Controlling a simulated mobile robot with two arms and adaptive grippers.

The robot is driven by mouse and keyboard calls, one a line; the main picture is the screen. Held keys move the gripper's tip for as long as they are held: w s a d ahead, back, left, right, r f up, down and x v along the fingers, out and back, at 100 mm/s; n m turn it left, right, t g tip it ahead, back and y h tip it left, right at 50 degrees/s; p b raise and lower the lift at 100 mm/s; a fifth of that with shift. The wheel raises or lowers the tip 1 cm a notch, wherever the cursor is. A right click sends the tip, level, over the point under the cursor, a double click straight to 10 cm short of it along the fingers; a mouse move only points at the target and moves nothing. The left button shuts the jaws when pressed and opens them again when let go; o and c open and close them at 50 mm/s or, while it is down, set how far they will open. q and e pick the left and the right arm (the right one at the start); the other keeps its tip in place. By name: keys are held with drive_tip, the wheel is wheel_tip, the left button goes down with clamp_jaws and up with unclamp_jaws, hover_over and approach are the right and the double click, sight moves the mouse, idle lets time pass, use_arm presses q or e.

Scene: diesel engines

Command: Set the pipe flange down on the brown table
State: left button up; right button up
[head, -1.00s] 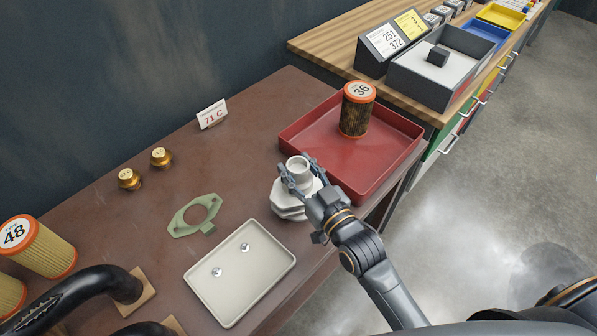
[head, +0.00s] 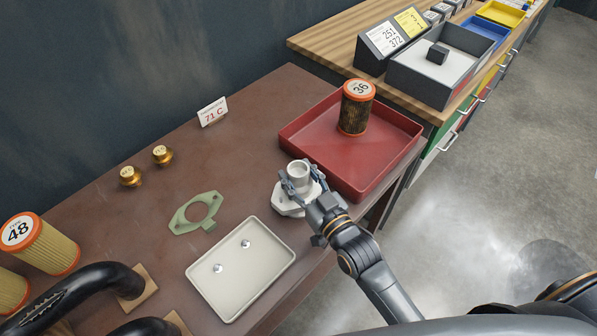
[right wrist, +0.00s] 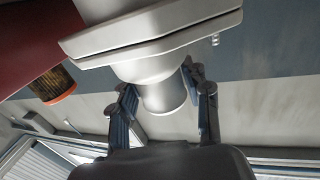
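The pipe flange (head: 299,172) is a pale grey piece with a round neck on a flat, angular plate. It is at the front edge of the brown table (head: 150,228), left of the red tray, with its neck up. My right gripper (head: 303,180) has its two fingers on either side of the neck, shut on it. In the right wrist view the neck (right wrist: 163,97) sits between the fingers and the plate (right wrist: 155,35) fills the top. I cannot tell whether the plate touches the table. My left gripper is not in view.
The red tray (head: 351,174) holds an orange-capped filter (head: 356,112). A cream tray (head: 240,285) with two small metal pieces and a green gasket (head: 181,219) lie to the left. Two brass fittings (head: 130,176) and a temperature card (head: 212,111) stand farther back. Clear table lies behind the flange.

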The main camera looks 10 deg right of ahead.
drive_tip(key=shift+o, duration=1.4)
drive_tip(key=shift+f, duration=0.2)
drive_tip(key=shift+w, duration=0.1)
drive_tip(key=shift+r, duration=0.2)
